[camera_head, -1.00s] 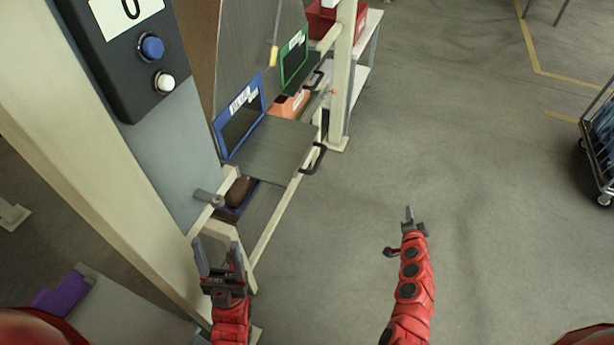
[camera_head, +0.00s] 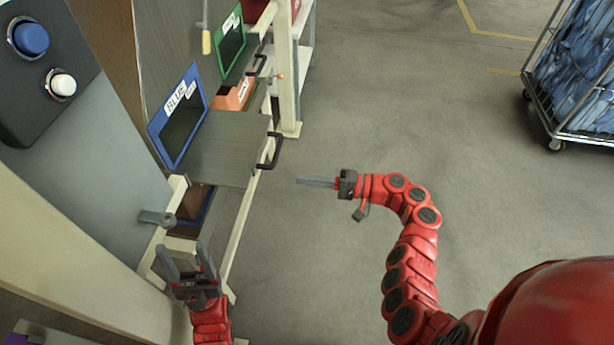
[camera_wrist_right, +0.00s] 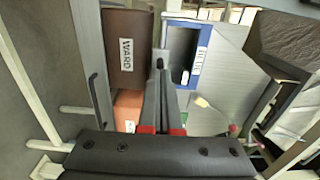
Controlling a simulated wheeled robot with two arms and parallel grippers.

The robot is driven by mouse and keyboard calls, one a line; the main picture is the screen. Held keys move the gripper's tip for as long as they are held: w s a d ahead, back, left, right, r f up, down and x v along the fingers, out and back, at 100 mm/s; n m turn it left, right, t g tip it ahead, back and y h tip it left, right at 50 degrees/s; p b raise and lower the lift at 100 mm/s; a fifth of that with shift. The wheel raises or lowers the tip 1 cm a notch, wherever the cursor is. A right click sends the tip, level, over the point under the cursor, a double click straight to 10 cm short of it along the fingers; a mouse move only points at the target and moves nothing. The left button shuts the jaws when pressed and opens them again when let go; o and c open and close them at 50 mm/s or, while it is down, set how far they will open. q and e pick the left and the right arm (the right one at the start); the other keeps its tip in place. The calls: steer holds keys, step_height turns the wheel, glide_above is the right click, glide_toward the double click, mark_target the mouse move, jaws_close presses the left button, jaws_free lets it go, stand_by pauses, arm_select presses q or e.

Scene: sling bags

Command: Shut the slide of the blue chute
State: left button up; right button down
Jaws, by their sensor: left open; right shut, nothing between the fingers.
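The blue chute (camera_head: 205,98) is a blue-framed opening with a label reading BLUE in the grey panel. Its slide (camera_head: 215,150) is a grey board standing out from below the frame, with a black handle (camera_head: 270,151) on its outer edge. My right gripper (camera_head: 299,180) is shut and empty, pointing left, just right of and below the handle, apart from it. In the right wrist view its fingers (camera_wrist_right: 160,62) lie together, with a blue frame (camera_wrist_right: 198,62) beyond them. My left gripper (camera_head: 187,253) is open and empty, below the slide and near the frame post.
A green-framed chute (camera_head: 243,40) with its own handle stands behind the blue one, above an orange bin (camera_head: 235,95). A control box with a blue button (camera_head: 30,38) and a white button (camera_head: 62,84) is at left. A wire cart (camera_head: 578,75) stands far right. The floor between is clear.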

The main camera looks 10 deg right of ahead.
steer(key=p, duration=0.1)
glide_toward(209, 166)
steer(key=v, duration=0.5)
steer(key=shift+d+f, duration=0.3)
steer(key=shift+f, duration=0.05)
steer(key=shift+a, duration=0.1)
steer(key=shift+w+a+f, duration=0.1)
steer(key=shift+a, duration=0.25)
steer(key=b+x, duration=0.4)
steer(key=x, duration=0.2)
steer(key=b+x, duration=0.5)
steer(key=x, duration=0.2)
steer(key=shift+a+f+b, duration=0.25)
steer(key=shift+a+b, duration=0.05)
steer(key=shift+w+a, duration=0.15)
steer(key=shift+a, duration=0.2)
steer(key=shift+w+a+r+b, duration=0.1)
steer(key=shift+r+b, duration=0.15)
steer(key=shift+b, duration=0.05)
steer(key=shift+r, duration=0.3)
